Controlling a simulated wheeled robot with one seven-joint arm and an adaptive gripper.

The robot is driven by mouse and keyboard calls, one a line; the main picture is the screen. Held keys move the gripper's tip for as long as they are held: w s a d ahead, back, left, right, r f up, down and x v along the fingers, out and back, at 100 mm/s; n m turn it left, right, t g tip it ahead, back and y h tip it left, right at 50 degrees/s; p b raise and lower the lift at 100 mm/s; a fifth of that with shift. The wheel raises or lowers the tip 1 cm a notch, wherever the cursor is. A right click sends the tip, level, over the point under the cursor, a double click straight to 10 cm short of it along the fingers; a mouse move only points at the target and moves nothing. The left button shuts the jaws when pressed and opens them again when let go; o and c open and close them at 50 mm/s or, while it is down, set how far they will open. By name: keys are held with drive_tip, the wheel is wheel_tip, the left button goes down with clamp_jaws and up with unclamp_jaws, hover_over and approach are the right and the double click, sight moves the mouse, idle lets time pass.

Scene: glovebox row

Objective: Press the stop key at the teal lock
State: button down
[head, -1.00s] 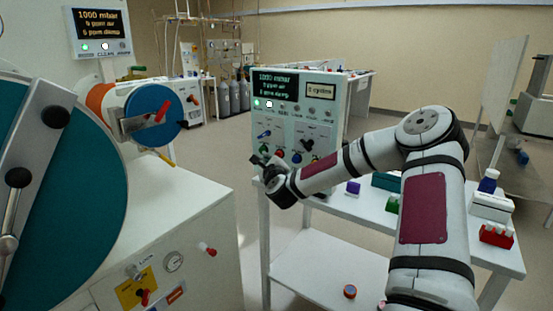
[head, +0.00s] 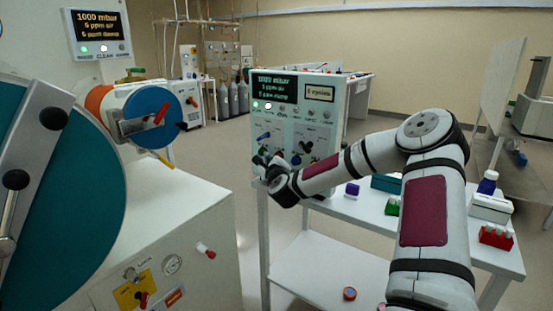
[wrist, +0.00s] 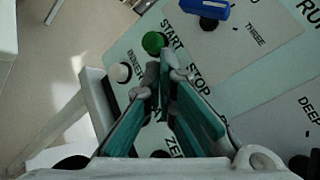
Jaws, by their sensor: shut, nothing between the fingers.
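The control panel (head: 318,118) stands on the white table, with a display, lit lamps, and rows of keys and knobs. My gripper (head: 268,160) is at its lower left part. In the wrist view my gripper (wrist: 164,78) is shut and empty, its teal-lined fingers pointing at the panel face. A green key (wrist: 153,42) beside the word START lies just beyond the fingertips. The word STOP (wrist: 194,72) shows right of the tips. The stop key itself is hidden behind the fingers, so contact cannot be told. The large teal door (head: 75,190) is at the left.
A white key (wrist: 119,72) is left of the fingertips and a blue knob (wrist: 206,8) is at the top. A green block (head: 392,207), a purple-blue block (head: 352,190) and a red rack (head: 496,236) are on the table. A blue-capped port (head: 152,115) juts out at left.

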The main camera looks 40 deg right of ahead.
idle(0.7)
drive_tip(key=shift+w+d, duration=0.1)
drive_tip(key=shift+d, duration=0.3)
drive_tip(key=shift+w+d, duration=0.25)
drive_tip(key=shift+d, duration=0.45)
idle(0.8)
idle(0.3)
drive_tip(key=shift+s+a+p, duration=0.15)
drive_tip(key=shift+s+a, duration=0.05)
drive_tip(key=shift+a, duration=0.35)
drive_tip(key=shift+s+a+p, duration=0.15)
drive_tip(key=shift+s+a, duration=0.05)
drive_tip(key=shift+a, duration=0.3)
drive_tip(key=shift+s+a+p, duration=0.3)
drive_tip(key=shift+a, duration=0.5)
drive_tip(key=shift+s+a+p, duration=0.25)
drive_tip(key=shift+a+p, duration=0.05)
drive_tip(key=shift+a, duration=0.45)
drive_tip(key=shift+s+a+p, duration=0.3)
drive_tip(key=shift+a, duration=0.5)
